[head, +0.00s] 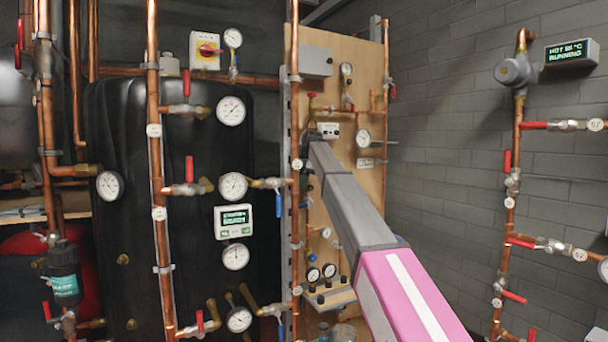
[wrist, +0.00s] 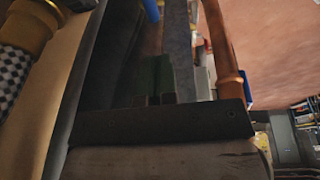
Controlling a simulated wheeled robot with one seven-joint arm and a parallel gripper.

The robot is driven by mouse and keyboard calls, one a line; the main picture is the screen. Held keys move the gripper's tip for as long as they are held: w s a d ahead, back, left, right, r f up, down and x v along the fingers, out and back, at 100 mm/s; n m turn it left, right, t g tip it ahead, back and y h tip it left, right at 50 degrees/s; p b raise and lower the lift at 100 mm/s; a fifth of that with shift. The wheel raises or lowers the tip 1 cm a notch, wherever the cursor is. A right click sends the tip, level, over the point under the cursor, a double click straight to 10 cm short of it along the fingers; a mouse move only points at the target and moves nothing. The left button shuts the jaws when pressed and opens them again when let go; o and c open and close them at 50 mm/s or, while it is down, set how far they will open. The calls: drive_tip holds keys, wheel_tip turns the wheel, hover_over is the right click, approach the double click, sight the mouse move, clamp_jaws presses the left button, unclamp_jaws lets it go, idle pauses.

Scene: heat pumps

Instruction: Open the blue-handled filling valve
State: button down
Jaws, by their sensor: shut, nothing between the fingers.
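One blue handle (head: 278,202) hangs down at mid-height, left of the wooden board. Another blue handle (head: 281,328) is at the lower edge. I cannot tell which is the filling valve. In the wrist view a blue rod-like part (wrist: 151,10) shows at the top edge, and a small blue piece (wrist: 249,90) lies behind a copper pipe. My gripper (wrist: 155,99) is shut and empty, apart from the blue parts. In the head view my arm reaches toward the board and largely hides the gripper.
A copper pipe (head: 295,110) runs up the left edge of the wooden board (head: 370,85). A black tank (head: 130,140) with gauges and red-handled valves stands left. In the wrist view a braided hose (wrist: 15,75) and a copper pipe (wrist: 222,50) flank my gripper.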

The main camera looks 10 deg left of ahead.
sight(305, 205)
drive_tip(key=x, duration=0.4)
drive_tip(key=w+x, duration=0.1)
drive_tip(key=x, duration=0.1)
drive_tip(key=shift+d+f, duration=0.25)
drive_tip(key=shift+f, duration=0.25)
